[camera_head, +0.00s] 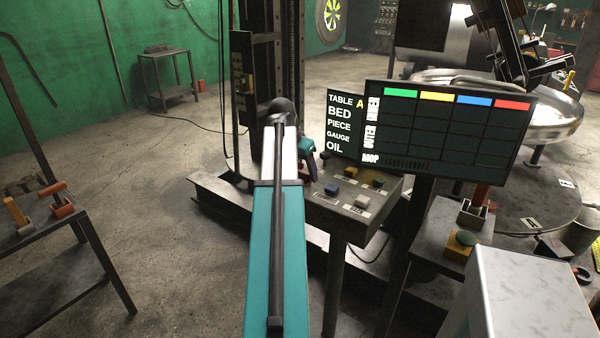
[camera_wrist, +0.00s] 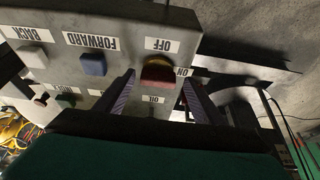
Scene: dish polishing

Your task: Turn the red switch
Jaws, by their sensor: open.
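The red switch (camera_wrist: 158,71) sits on the grey control panel (camera_wrist: 185,18) in the wrist view, between an upside-down OFF label and an ON label. My gripper (camera_wrist: 159,80) is open, with one finger on each side of the switch. Whether the fingers touch it I cannot tell. In the head view my gripper (camera_head: 312,168) is at the left edge of the control panel (camera_head: 318,208). The red switch cannot be made out there, where my arm and gripper cover part of the panel.
Nearby on the panel are a blue button (camera_wrist: 93,64), a white button (camera_wrist: 33,57) and a green button (camera_wrist: 66,100). A display screen (camera_head: 450,135) stands behind and right of the panel. A metal table (camera_head: 45,240) is at the left. Open floor lies between.

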